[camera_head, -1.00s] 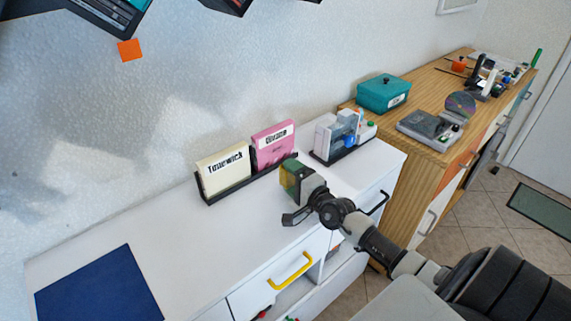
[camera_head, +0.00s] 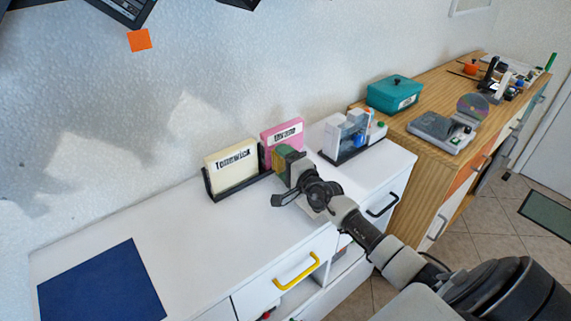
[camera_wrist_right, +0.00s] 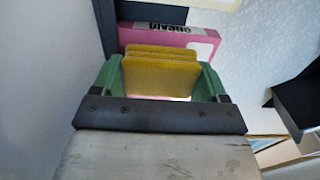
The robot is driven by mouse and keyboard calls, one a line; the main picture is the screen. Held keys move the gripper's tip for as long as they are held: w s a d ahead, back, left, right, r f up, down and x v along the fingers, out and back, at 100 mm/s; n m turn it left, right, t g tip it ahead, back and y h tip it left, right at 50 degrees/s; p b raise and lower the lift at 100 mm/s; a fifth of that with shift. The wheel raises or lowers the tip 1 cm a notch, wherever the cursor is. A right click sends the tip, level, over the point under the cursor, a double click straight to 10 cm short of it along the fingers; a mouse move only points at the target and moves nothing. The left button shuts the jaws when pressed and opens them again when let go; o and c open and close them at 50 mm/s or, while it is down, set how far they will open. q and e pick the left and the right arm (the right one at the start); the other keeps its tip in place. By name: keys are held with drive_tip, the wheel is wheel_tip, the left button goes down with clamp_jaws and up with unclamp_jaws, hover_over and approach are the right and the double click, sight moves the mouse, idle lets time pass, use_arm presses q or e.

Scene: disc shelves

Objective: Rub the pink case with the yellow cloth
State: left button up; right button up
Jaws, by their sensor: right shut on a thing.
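The pink case (camera_head: 283,138) stands upright in a black rack beside a cream case, on the white cabinet top. My right gripper (camera_head: 283,160) is directly in front of the pink case. In the right wrist view its green fingers (camera_wrist_right: 160,85) are shut on the folded yellow cloth (camera_wrist_right: 158,78). The cloth overlaps the pink case in that view; whether they touch I cannot tell. The lower part of the case is hidden by the gripper. My left gripper is not in view.
The cream case (camera_head: 231,166) stands left of the pink one in the black rack (camera_head: 212,191). A blue mat (camera_head: 101,284) lies front left. The cabinet top between mat and rack is clear.

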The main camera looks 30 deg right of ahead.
drive_tip(key=shift+w+b, duration=0.35)
drive_tip(key=shift+w, duration=0.35)
idle(0.5)
